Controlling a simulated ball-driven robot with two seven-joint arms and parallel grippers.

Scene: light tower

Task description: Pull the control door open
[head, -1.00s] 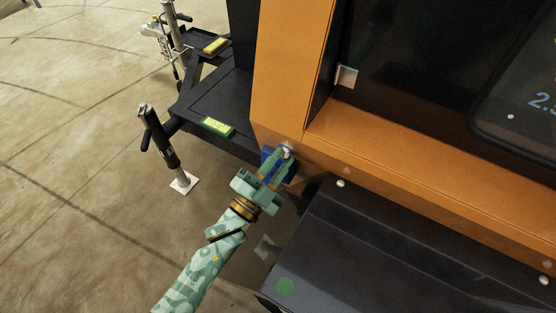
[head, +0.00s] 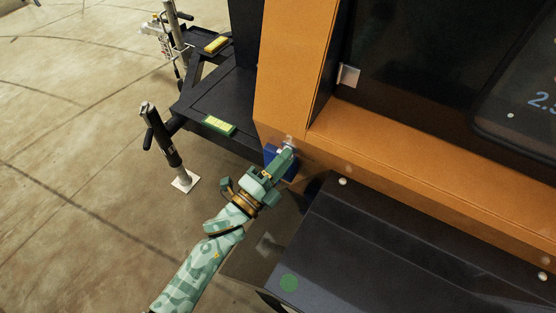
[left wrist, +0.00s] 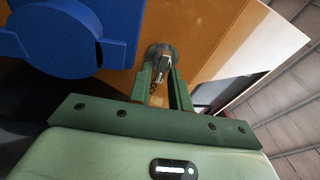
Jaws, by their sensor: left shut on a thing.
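My left gripper (head: 287,151) is at the lower left corner of the orange cabinet (head: 283,70). It is shut on a small silver metal latch (left wrist: 164,60), which shows between its two green fingers in the left wrist view. The fingers hide most of the latch in the head view. A dark panel (head: 390,60) sits recessed in the orange frame, with a silver bracket (head: 348,76) at its left edge. I cannot tell which panel is the control door, or see an open gap. My right gripper is not in view.
A blue block (head: 271,153) is beside the fingers; it looms large in the left wrist view (left wrist: 100,25). A black fender (head: 400,245) lies below the cabinet at right. A jack stand (head: 163,140) and a dark shelf (head: 225,100) are at left. Concrete floor is clear further left.

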